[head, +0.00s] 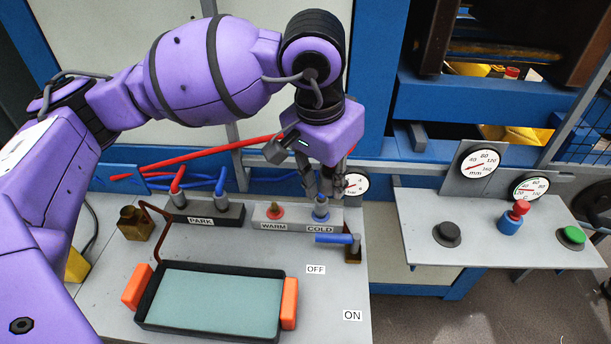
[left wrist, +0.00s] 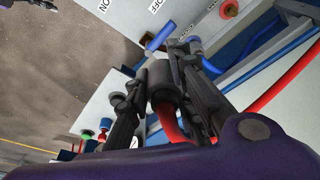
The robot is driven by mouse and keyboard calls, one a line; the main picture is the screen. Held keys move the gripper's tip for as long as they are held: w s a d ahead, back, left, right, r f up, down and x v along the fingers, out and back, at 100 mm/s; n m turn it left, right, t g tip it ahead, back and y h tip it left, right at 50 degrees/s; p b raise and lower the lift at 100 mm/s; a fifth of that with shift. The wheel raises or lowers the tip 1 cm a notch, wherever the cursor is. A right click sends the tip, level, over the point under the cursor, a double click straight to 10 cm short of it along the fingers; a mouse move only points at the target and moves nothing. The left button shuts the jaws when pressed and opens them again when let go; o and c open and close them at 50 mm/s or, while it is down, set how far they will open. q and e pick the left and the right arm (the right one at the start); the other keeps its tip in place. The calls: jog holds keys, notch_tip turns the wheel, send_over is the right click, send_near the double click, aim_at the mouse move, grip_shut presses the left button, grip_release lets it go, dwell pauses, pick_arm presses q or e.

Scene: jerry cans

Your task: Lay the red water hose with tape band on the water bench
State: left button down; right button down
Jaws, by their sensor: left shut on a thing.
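My left gripper (head: 325,190) is above the back right of the grey water bench (head: 215,252), by the COLD socket (head: 320,209). In the left wrist view its fingers (left wrist: 168,75) are shut on the dark grey end piece (left wrist: 165,84) of a red hose (left wrist: 172,125). In the head view a red hose (head: 235,147) runs from the back left toward this gripper. I cannot make out a tape band on it. Another red hose end (head: 177,182) stands in the PARK block (head: 200,213), beside a blue one (head: 220,183). My right gripper is not in view.
The WARM socket (head: 275,212) has a red top. A blue lever (head: 333,239) sits by the OFF label. A dark-framed tray with orange handles (head: 288,302) fills the bench front. A side shelf with buttons (head: 447,236) and gauges stands right, across a gap.

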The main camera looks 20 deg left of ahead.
pick_arm(q)
jog(key=d+r+m, duration=0.2)
jog(key=d+m, duration=0.1)
jog(key=d, duration=0.2)
jog(key=w+d+f+m+g+h, duration=0.1)
jog(key=w+d+f+m, duration=0.2)
jog(key=w+f+m, duration=0.15)
jog(key=s+a+r+n+t, duration=0.1)
jog(key=s+a+r+n, duration=0.55)
jog(key=r, duration=0.35)
jog(key=w+d+n+y, duration=0.2)
jog(key=w+d+n, duration=0.3)
jog(key=w+d, duration=0.4)
jog(key=s+a+f, duration=0.3)
jog(key=a+f, duration=0.2)
jog(key=a, duration=0.3)
jog(key=s+a+f, duration=0.4)
jog(key=a+f, duration=0.1)
jog(key=a, duration=0.4)
jog(key=shift+f+n, duration=0.25)
jog(key=shift+n, duration=0.05)
